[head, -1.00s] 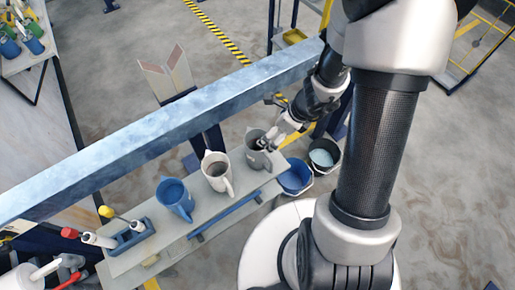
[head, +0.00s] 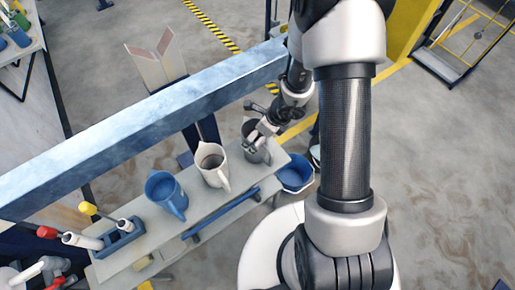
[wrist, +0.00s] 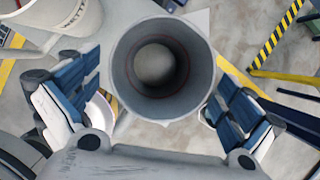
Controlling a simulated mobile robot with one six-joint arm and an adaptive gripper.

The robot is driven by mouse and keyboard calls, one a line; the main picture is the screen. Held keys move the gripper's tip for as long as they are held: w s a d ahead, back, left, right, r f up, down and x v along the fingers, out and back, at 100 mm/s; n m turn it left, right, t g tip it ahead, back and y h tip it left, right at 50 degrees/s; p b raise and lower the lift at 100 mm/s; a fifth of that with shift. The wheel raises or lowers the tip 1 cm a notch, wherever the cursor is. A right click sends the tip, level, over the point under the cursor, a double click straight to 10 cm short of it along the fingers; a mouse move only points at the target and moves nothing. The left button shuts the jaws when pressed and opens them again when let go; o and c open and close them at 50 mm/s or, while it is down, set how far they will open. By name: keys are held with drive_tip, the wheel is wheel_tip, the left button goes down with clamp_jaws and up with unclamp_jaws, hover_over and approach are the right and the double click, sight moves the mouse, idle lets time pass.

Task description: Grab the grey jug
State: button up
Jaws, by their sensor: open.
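The grey jug (head: 249,129) stands at the right end of the pale shelf, partly hidden by my gripper in the head view. In the wrist view the grey jug (wrist: 162,68) is seen from above, its round mouth in the upper middle. My gripper (head: 262,138) is at the jug's mouth in the head view. In the wrist view my gripper (wrist: 155,100) is open, with one blue-padded finger to each side of the jug. A gap shows between each finger and the jug, and nothing is gripped.
A cream jug (head: 212,165) and a blue jug (head: 166,193) stand to the left on the shelf (head: 205,212). A tool holder (head: 122,238) is farther left. A long blue-grey beam (head: 140,129) runs behind the jugs. A blue bucket (head: 294,174) is right of the shelf.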

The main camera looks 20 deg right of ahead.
drive_tip(key=c, duration=1.6)
